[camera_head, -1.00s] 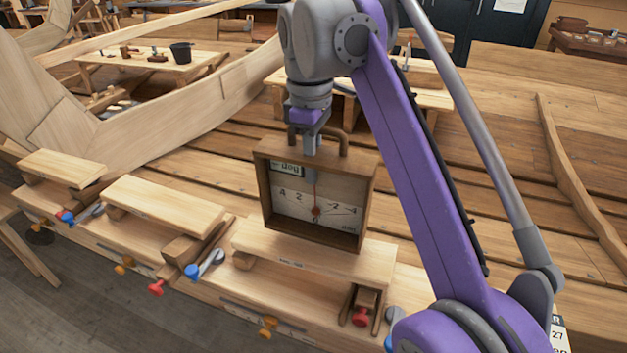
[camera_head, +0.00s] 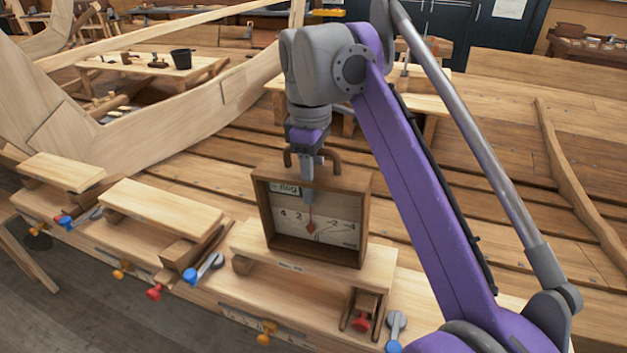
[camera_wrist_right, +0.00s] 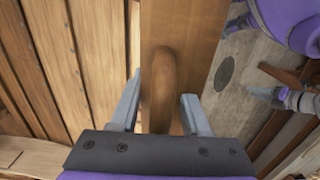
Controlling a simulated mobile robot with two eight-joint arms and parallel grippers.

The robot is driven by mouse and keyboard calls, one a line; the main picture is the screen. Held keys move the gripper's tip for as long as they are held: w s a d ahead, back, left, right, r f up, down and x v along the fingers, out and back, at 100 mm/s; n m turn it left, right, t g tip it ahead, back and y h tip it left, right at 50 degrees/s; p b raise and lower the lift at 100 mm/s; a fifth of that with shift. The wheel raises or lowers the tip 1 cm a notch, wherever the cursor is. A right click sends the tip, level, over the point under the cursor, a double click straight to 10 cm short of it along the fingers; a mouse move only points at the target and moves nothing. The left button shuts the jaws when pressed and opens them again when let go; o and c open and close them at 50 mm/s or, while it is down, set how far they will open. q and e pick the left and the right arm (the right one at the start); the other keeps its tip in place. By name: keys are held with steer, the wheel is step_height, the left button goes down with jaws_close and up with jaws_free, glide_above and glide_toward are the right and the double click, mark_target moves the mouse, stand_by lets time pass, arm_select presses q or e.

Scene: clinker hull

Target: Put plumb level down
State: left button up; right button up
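The plumb level (camera_head: 264,215), a wooden box frame with a white numbered dial, a red pointer and a curved handle on top, stands upright on a light plank (camera_head: 345,272) of the bench in the head view. My right gripper (camera_head: 308,195) points down at its handle. In the right wrist view, the handle (camera_wrist_right: 162,90) lies between the two fingertips (camera_wrist_right: 160,100), with a visible gap on at least the right side, so the gripper is open around it.
More raised planks (camera_head: 160,212) lie along the bench to the left. Blue, red and orange clamp knobs stick out of its front edge, such as the red knob (camera_head: 361,321). Behind the level are the hull's overlapping boards (camera_head: 215,165). A dark bucket (camera_head: 181,58) stands on a far table.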

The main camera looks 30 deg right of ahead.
steer(key=shift+r, duration=0.1)
steer(key=r+p, duration=0.1)
steer(key=r, duration=0.3)
steer(key=r+p, duration=0.1)
steer(key=r, duration=0.3)
steer(key=r+p, duration=0.2)
steer(key=r, duration=0.1)
steer(key=shift+w+a+r, duration=0.1)
steer(key=shift+w+r, duration=0.15)
steer(key=shift+r, duration=0.55)
arm_select(q)
steer(key=w+r, duration=0.3)
steer(key=r, duration=0.3)
steer(key=shift+w+r+t, duration=0.25)
steer(key=shift+r+t, duration=0.1)
steer(key=shift+t, duration=0.05)
arm_select(e)
steer(key=shift+s, duration=0.1)
arm_select(q)
steer(key=shift+s, duration=0.1)
